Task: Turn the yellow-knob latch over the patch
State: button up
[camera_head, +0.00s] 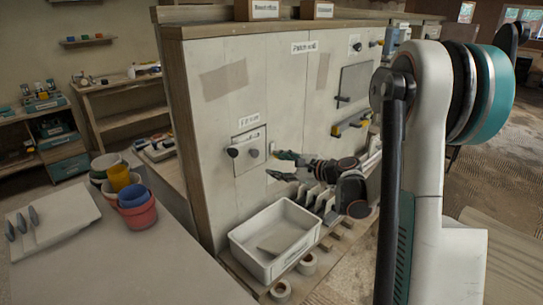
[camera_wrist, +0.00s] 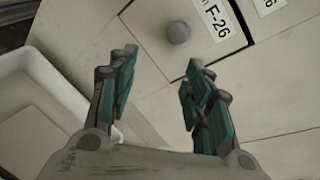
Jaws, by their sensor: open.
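In the head view, a yellow knob (camera_head: 336,131) sits at the left end of a dark bar on the wall, with another yellow piece further right. A square patch (camera_head: 246,138) labelled F-26 is on the wall to the left, with a dark knob (camera_head: 233,151) at its left and a grey knob (camera_head: 254,153) at its lower right. My gripper (camera_head: 280,165) is open and empty, just right of and below the grey knob. In the wrist view, the grey knob (camera_wrist: 178,32) shows beyond my open fingers (camera_wrist: 160,65), apart from them. The yellow knob is not visible there.
A white bin (camera_head: 245,246) stands below my gripper, with several upright plates (camera_head: 315,198) beside it. A grey panel (camera_head: 356,82) is higher on the wall. Stacked coloured pots (camera_head: 136,204) stand on the table (camera_head: 110,265) at left.

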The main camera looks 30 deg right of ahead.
jog(key=s+d+f+m+t, duration=0.2)
jog(key=d+f+m+t, duration=0.15)
jog(key=d+m, duration=0.45)
jog(key=w+a+b, duration=0.1)
jog(key=w, duration=0.3)
jog(key=w+a+n+b, duration=0.1)
jog(key=w, duration=0.3)
jog(key=w+a+n+b, duration=0.1)
jog(key=w, duration=0.3)
jog(key=shift+w+r+b, duration=0.25)
jog(key=shift+w+b, duration=0.15)
